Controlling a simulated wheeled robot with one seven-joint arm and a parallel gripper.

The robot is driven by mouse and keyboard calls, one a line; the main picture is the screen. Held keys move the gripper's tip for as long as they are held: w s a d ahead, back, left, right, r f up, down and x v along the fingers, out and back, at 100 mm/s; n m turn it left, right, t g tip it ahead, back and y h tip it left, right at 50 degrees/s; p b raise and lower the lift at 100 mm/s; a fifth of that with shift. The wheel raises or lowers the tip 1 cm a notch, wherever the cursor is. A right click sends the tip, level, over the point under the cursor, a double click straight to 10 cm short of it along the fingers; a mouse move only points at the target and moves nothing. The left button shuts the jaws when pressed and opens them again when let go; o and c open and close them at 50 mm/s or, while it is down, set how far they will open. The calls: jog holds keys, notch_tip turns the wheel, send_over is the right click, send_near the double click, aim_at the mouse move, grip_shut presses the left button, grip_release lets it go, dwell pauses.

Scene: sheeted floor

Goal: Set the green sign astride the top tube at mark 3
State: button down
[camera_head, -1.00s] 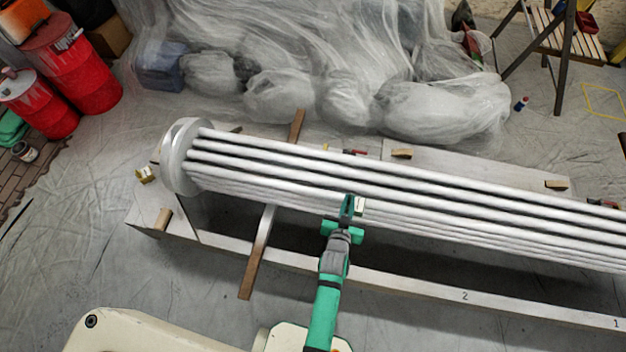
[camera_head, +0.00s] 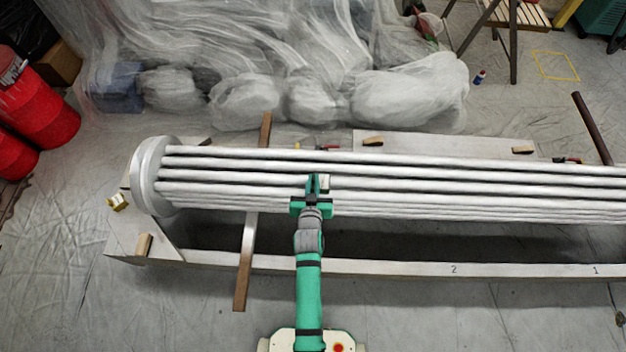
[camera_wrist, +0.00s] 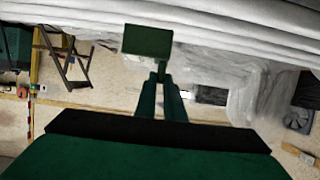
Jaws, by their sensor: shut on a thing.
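My gripper (camera_head: 313,203) is shut on the green sign (camera_wrist: 148,41), a small dark-green plate on a stem between my fingers in the wrist view. In the head view the sign (camera_head: 313,183) shows as a small green piece at my fingertips, over the near side of the tube bundle. The pale tubes (camera_head: 430,175) run lengthwise to the right from a round end plate (camera_head: 150,175). In the wrist view the tubes (camera_wrist: 250,20) lie along the top, behind the sign. I cannot tell whether the sign touches a tube. Marks 2 (camera_head: 453,268) and 1 (camera_head: 596,270) show on the front rail; mark 3 is not visible.
The tubes lie over a pale frame with a front rail (camera_head: 390,267) and a wooden crossbar (camera_head: 243,270). Wooden blocks (camera_head: 373,141) sit on the back board. Plastic-sheeted bulk (camera_head: 290,90) stands behind, red drums (camera_head: 40,110) at left. The front floor is clear.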

jog(key=shift+f, duration=4.15)
jog(key=shift+f, duration=0.15)
jog(key=c, duration=1.8)
grip_release()
jog(key=shift+o, duration=0.2)
jog(key=v, duration=1)
jog(key=shift+s, duration=0.35)
